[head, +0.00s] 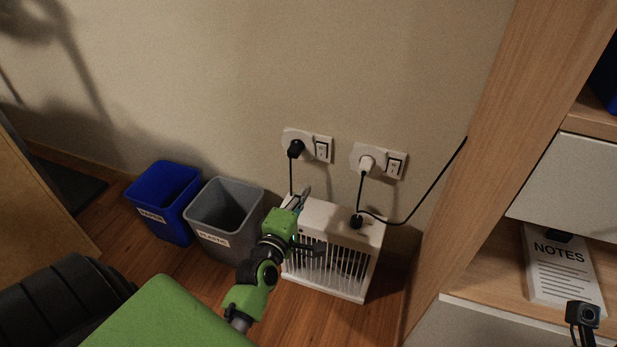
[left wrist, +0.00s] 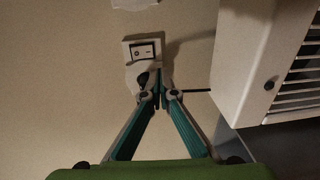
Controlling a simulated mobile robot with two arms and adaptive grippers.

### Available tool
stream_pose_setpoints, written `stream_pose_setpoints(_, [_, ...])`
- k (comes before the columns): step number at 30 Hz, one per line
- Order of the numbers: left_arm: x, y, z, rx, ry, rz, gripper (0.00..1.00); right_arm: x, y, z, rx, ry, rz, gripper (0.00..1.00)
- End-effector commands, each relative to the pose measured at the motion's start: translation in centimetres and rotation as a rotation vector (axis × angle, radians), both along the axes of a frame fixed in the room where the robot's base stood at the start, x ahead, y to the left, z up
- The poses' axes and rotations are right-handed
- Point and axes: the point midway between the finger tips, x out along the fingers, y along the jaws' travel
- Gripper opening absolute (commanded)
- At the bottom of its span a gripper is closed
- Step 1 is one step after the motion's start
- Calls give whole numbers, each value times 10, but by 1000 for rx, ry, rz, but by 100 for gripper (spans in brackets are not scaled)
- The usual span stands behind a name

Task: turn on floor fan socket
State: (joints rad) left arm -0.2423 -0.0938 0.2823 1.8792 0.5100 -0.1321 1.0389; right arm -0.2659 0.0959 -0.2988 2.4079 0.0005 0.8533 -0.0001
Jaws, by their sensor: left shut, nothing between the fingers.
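Two white wall sockets with rocker switches are side by side in the head view. The left socket (head: 308,146) holds a black plug (head: 295,149), with its switch (head: 322,150) to the right. The right socket (head: 380,160) holds a white plug (head: 366,163), with its switch (head: 396,166) to the right. A white slatted unit (head: 333,246), perhaps the floor fan, stands below. My left gripper (head: 304,194) is shut and empty below the left socket. In the left wrist view its fingertips (left wrist: 160,97) overlap the socket's plug end; the switch (left wrist: 145,50) shows clear of them. My right gripper is not in view.
A blue bin (head: 165,200) and a grey bin (head: 225,217) stand left of the white unit. A black cord (head: 430,192) runs right to a wooden shelf (head: 480,150). Notes (head: 562,270) lie on the shelf. The wall above the sockets is clear.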

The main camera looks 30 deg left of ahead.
Motion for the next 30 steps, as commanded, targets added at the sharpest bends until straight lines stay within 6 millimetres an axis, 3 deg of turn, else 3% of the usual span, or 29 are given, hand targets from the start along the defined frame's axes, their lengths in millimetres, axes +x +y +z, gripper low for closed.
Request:
stream_pose_setpoints(3, [-15, -4, -1, 0, 2, -2, 0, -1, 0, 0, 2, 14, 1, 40])
stream_pose_setpoints(9, [-25, -6, -3, 0, 0, 0, 0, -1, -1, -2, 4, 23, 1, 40])
stream_pose_setpoints(30, [-25, -6, -3, -1, 0, 0, 0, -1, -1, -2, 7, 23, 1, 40])
